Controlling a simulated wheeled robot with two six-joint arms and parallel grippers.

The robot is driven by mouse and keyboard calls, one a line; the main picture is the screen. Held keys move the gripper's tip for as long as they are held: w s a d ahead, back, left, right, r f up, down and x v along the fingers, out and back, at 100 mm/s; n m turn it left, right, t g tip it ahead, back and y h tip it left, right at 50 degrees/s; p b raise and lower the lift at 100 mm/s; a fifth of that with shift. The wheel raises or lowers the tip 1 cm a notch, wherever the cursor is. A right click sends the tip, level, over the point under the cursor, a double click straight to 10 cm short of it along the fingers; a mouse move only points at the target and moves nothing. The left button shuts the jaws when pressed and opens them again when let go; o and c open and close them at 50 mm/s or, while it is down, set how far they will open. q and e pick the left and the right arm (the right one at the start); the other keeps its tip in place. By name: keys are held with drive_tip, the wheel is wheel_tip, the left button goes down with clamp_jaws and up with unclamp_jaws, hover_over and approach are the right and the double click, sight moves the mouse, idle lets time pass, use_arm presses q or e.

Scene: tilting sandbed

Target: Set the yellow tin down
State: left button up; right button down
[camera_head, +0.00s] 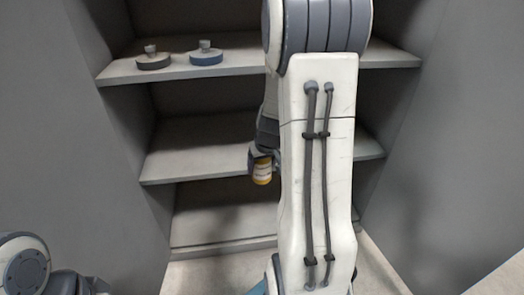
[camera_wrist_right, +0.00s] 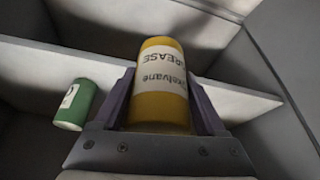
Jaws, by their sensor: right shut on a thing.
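The yellow tin (camera_head: 262,173) has a white label band. My right gripper (camera_head: 262,160) is shut around it and holds it in front of the middle shelf (camera_head: 205,174) in the head view. Whether the tin touches the shelf cannot be told. In the right wrist view the yellow tin (camera_wrist_right: 160,95) sits between the two fingers of the right gripper (camera_wrist_right: 163,112), its label lettering upside down. My right arm hides part of the shelf in the head view. My left gripper does not show.
A green tin (camera_wrist_right: 76,105) is left of the gripper in the wrist view. Grey side walls flank the shelves. The visible left part of the middle shelf is bare.

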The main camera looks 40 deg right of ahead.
sight(267, 169)
drive_tip(key=shift+s+d+f+b, duration=0.15)
drive_tip(key=shift+d+f+b, duration=0.3)
drive_tip(key=shift+f, duration=0.2)
drive_tip(key=shift+s+d+f+b, duration=0.1)
drive_tip(key=shift+d+f+b, duration=0.25)
drive_tip(key=shift+f+b, duration=0.2)
drive_tip(key=w+d, duration=0.2)
drive_tip(key=w, duration=0.2)
drive_tip(key=w+d+b, duration=0.1)
drive_tip(key=w, duration=0.4)
drive_tip(key=w+d, duration=0.2)
drive_tip(key=w, duration=0.2)
drive_tip(key=shift+w+d, duration=0.3)
drive_tip(key=shift+d, duration=0.05)
drive_tip(key=shift+w+d+b, duration=0.15)
drive_tip(key=shift+w+b, duration=0.15)
drive_tip(key=shift+b, duration=0.05)
drive_tip(key=shift+w+d+f+b, duration=0.1)
drive_tip(key=shift+w+d+b, duration=0.1)
drive_tip(key=shift+w, duration=0.35)
drive_tip(key=shift+w+d+b, duration=0.1)
drive_tip(key=shift+w+d, duration=0.1)
drive_tip(key=shift+w, duration=0.35)
drive_tip(key=shift+f+b, duration=0.5)
drive_tip(key=shift+f, duration=0.2)
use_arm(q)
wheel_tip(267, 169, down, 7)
use_arm(e)
drive_tip(key=shift+r, duration=0.1)
